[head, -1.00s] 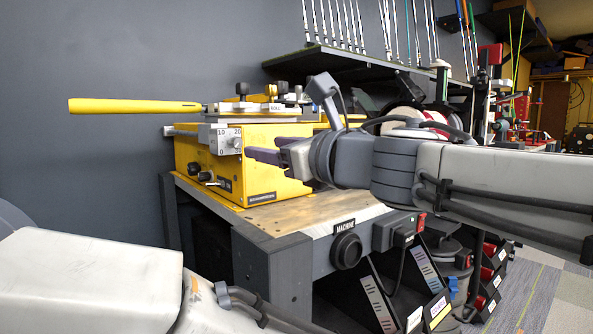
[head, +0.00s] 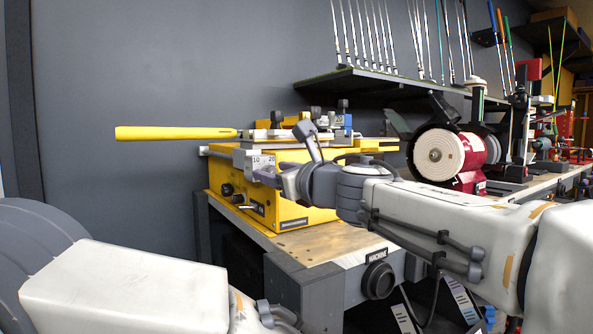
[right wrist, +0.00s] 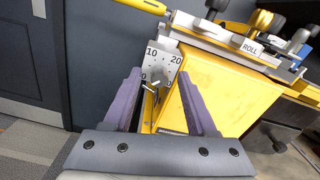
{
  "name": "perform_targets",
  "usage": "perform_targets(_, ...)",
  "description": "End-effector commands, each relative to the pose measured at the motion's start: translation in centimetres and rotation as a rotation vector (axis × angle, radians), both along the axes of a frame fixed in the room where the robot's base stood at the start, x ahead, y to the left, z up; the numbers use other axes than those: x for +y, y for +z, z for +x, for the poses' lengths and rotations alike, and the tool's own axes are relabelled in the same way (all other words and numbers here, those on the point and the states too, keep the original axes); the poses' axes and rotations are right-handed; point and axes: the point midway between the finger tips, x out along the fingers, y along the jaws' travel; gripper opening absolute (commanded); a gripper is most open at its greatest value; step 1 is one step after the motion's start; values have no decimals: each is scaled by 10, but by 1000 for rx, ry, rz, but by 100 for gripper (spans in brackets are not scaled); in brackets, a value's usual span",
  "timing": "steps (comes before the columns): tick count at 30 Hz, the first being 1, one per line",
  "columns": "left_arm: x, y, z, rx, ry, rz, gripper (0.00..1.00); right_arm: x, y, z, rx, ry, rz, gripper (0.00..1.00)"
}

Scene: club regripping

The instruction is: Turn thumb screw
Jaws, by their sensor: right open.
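The thumb screw (right wrist: 151,88) is a small metal piece at the lower part of the white scale plate (right wrist: 163,60), numbered 0 to 30, in the right wrist view. The plate also shows on the yellow machine (head: 290,205) in the head view. My right gripper (right wrist: 160,73) has two purple fingers spread apart, one on each side of the thumb screw, with nothing gripped. Contact cannot be told. In the head view my right gripper (head: 266,178) is just in front of the plate and hides the screw. My left gripper is out of view.
A yellow club grip (head: 175,133) sticks out to the left from the clamp on top of the machine. The machine stands on a wooden bench (head: 310,240). A red grinder (head: 450,157) stands to the right. A shelf of club shafts (head: 400,85) hangs behind.

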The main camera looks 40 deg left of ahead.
Motion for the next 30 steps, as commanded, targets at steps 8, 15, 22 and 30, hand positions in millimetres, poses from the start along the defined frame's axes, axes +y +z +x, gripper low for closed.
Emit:
perform_targets(8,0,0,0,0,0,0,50,0,0,0,1,0,0,0)
perform_targets(15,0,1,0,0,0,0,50,0,0,0,18,0,8,0)
perform_targets(22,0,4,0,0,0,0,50,0,0,0,111,0,45,0)
perform_targets(30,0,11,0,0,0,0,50,-1,1,0,321,1,132,0)
